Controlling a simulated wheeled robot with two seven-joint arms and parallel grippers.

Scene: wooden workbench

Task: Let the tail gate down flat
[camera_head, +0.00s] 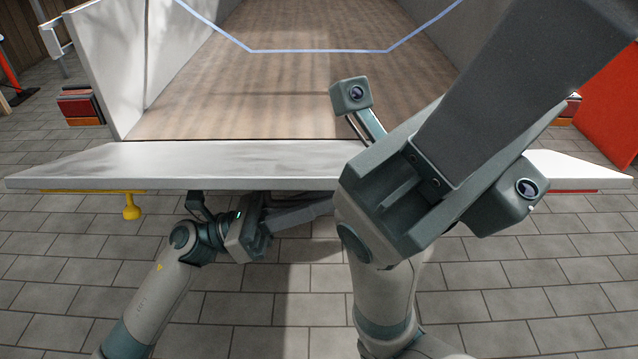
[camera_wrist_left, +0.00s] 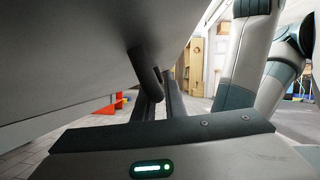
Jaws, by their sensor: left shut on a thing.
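The tail gate (camera_head: 230,165) is a pale grey board across the rear of the cargo bed. Its inner face shows from above, folded out toward me, close to level; I cannot tell whether it is fully flat. In the left wrist view its underside (camera_wrist_left: 70,50) fills the upper left. A dark handle bar (camera_wrist_left: 145,68) sticks out from that underside. My left gripper (camera_head: 318,210) is under the gate, shut on this handle; its fingers (camera_wrist_left: 157,102) also show in the wrist view. My right gripper (camera_head: 530,90) is raised close to the head camera, its fingertips unclear.
The wood-floored bed (camera_head: 290,100) lies behind the gate, with a white side wall (camera_head: 105,70) at left. A yellow knob (camera_head: 131,212) hangs under the gate's left part. A red panel (camera_head: 608,105) stands at right. Tiled floor in front is clear apart from my arms.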

